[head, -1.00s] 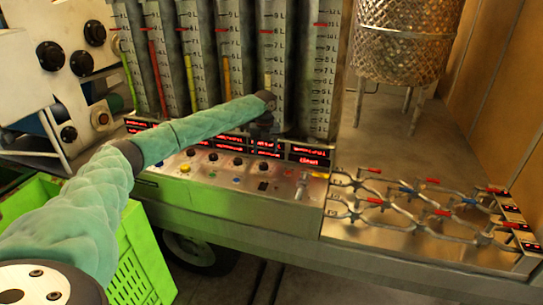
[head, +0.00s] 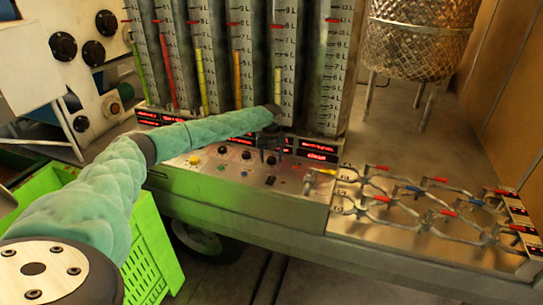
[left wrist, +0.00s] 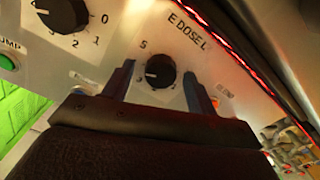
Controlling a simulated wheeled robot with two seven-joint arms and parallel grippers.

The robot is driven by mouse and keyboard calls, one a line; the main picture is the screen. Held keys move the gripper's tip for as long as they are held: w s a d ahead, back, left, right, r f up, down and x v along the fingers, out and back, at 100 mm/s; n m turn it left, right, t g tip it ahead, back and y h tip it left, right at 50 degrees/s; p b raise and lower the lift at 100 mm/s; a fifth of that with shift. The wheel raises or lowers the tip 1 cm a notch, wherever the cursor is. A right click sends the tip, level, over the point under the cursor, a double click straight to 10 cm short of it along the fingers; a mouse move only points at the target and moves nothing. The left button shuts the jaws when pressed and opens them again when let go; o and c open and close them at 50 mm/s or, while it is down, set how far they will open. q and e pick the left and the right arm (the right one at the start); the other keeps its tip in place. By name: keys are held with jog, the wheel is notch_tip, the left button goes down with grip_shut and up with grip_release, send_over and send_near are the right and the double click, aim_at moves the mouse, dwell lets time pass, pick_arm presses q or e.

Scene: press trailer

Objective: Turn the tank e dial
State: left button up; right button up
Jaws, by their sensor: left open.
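The tank e dial (left wrist: 160,70) is a round black knob with a white pointer line, on the metal panel beside the lettering "E DOSE L". My left gripper (left wrist: 158,74) is open, with one finger on each side of this dial. A gap shows between the fingers and the knob, so I see no contact. In the head view my left gripper (head: 270,157) points down at the right part of the control panel (head: 210,176). There the gripper and wrist hide the dial. My right gripper is not in view.
A larger black dial (left wrist: 61,13) and a green button (left wrist: 8,62) are near the left finger. Graduated tanks (head: 287,60) and red displays (head: 317,151) stand behind the panel. Valve pipes (head: 420,205) lie to the right, a green crate (head: 150,240) below left.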

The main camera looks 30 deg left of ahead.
pick_arm(q)
jog(key=shift+w+f, duration=0.1)
jog(key=shift+c, duration=0.2)
jog(key=c, duration=1)
